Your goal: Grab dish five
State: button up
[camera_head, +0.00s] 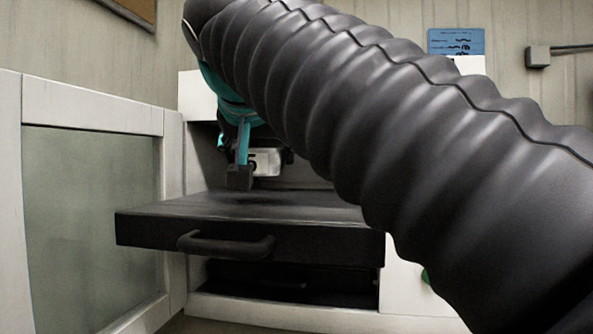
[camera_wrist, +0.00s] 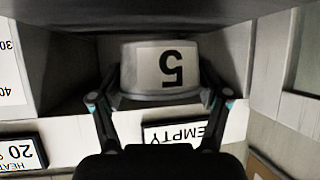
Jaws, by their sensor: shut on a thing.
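The dish (camera_wrist: 150,92) is a pale metal container with a white label bearing a black 5, which appears upside down in the wrist view. My gripper (camera_wrist: 163,86) is shut on it, with one finger at each side. In the head view the dish (camera_head: 265,162) shows small between the fingers of my gripper (camera_head: 262,168), partly hidden by the near finger. It appears to be a little above the black pulled-out drawer (camera_head: 150,227), with a dark shadow below. My arm hides much of the right side.
The drawer has a front handle (camera_head: 226,245) and sits in a white cabinet. An open door with a glass panel (camera_head: 90,215) stands at left. A dark lower compartment (camera_head: 290,285) lies beneath. An EMPTY sign (camera_wrist: 183,132) and a HEAT 20 sign (camera_wrist: 22,155) show in the wrist view.

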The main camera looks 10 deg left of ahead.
notch_tip(320, 180, up, 5)
jog(key=shift+f, duration=0.2)
jog(key=shift+r, duration=0.4)
